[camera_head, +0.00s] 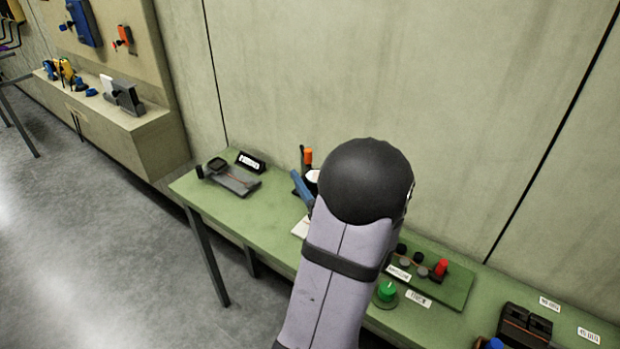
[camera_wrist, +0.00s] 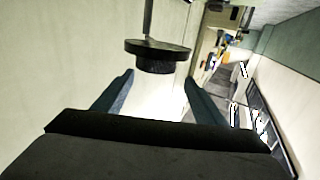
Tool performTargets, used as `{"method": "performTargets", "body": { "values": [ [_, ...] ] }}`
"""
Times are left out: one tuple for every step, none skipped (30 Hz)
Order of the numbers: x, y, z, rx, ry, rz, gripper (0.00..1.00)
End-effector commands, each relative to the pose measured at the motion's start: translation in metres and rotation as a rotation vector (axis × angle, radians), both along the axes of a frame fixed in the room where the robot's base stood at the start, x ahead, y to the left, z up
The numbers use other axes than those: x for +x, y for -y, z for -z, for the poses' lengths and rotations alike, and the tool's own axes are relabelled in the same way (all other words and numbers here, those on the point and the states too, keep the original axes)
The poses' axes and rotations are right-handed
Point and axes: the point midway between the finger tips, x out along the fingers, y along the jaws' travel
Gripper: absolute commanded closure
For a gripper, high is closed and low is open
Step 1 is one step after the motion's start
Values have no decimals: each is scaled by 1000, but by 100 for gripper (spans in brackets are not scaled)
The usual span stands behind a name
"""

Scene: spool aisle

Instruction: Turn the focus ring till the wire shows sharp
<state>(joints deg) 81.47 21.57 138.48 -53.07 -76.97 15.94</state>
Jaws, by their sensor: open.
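In the wrist view, a black round piece (camera_wrist: 157,56) with a wider upper rim hangs from a thin rod; it may be the focus ring, but I cannot be sure. My gripper (camera_wrist: 159,80) is open, its two blue fingers on either side below the piece in the picture, with bright glare between them. I cannot tell whether they touch it. In the head view, one blue finger (camera_head: 302,188) shows beside my dark wrist, which hides most of that spot. A thin orange line, perhaps the wire, lies on a grey device (camera_head: 236,180) at the bench's left end. No sharp image of it is readable.
The green bench (camera_head: 262,212) runs along the wall. An orange-topped item (camera_head: 307,157) stands behind my gripper. A board (camera_head: 455,284) with a red part (camera_head: 441,267), a green knob (camera_head: 387,290) and a black block (camera_head: 524,325) lie to the right.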

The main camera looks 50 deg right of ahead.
Motion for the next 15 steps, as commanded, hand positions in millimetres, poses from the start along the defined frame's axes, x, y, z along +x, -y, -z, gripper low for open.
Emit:
{"method": "performTargets", "body": {
  "values": [
    [-8, 2, 14, -1, 5, 0, 35],
    [-11, 2, 17, -3, 7, -2, 35],
    [-14, 1, 21, -4, 8, -7, 35],
    [-16, 1, 23, -5, 10, -9, 35],
    [-18, 1, 24, -6, 10, -10, 35],
    [-19, 1, 25, -7, 10, -13, 35],
    [-19, 1, 26, -7, 11, -15, 35],
    [-20, 1, 26, -7, 11, -15, 35],
    [-20, 1, 26, -7, 11, -16, 35],
    [-20, 1, 26, -8, 10, -16, 35],
    [-20, 1, 25, -8, 10, -17, 35],
    [-19, 1, 25, -8, 10, -17, 35],
    [-18, 1, 25, -8, 10, -17, 35],
    [-17, 2, 25, -8, 10, -18, 35],
    [-15, 3, 25, -8, 10, -18, 35]
  ]
}}
